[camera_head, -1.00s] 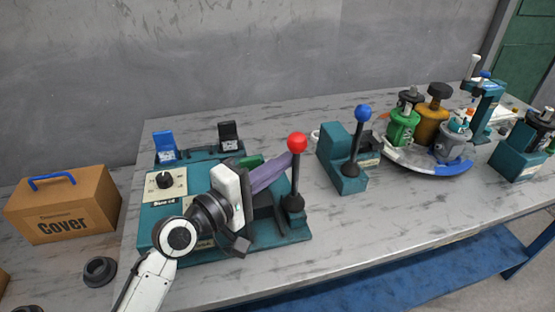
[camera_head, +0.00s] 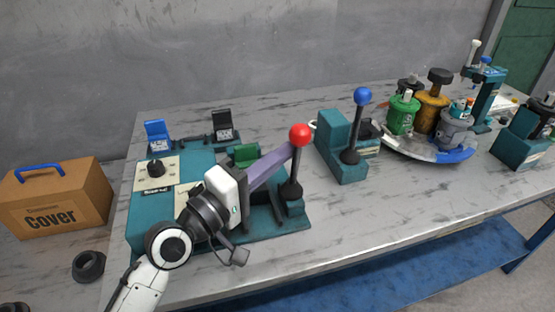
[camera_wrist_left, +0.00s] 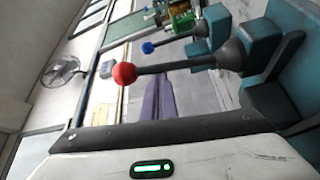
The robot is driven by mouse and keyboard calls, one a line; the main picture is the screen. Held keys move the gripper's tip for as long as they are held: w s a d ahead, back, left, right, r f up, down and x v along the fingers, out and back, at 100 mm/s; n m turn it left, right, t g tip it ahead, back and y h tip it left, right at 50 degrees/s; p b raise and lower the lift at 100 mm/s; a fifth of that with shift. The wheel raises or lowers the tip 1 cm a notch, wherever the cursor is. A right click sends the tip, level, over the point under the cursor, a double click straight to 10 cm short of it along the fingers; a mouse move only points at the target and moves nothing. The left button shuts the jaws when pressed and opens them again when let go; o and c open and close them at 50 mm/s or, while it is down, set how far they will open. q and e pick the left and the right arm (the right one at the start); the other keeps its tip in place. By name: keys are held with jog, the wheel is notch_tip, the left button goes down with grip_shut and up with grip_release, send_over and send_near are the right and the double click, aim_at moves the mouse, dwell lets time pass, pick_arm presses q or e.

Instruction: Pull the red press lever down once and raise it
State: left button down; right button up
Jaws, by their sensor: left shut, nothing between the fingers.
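The red press lever (camera_head: 299,136) stands upright on the right end of the teal press base (camera_head: 140,205), its black shaft topped by a red ball. My left arm comes in from the lower left. My left gripper (camera_head: 289,152) is shut and empty; its purple fingers reach toward the lever, with the tips at the shaft just below the red ball. Whether they touch it I cannot tell. In the left wrist view the red ball (camera_wrist_left: 124,74) is beyond the purple fingers (camera_wrist_left: 158,100), and the lever lies sideways across the picture. My right gripper is not in view.
A blue-knobbed lever (camera_head: 361,97) on a teal block stands just right. A round tray (camera_head: 412,148) with several coloured parts is farther right. A box marked Cover (camera_head: 55,205) and a black ring (camera_head: 89,266) are at the left. The table's front middle is clear.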

pick_arm(q)
jog(key=s+m+h+b, duration=0.1)
jog(key=b, duration=0.1)
jog(key=s+d+f+m+h+b, duration=0.1)
jog(key=s+m+b, duration=0.1)
jog(key=b, duration=0.1)
jog(key=s+f+m+b, duration=0.1)
jog(key=s+m+b, duration=0.1)
jog(key=b, duration=0.1)
jog(key=shift+d+f+h, duration=0.2)
jog(key=shift+d+h, duration=0.2)
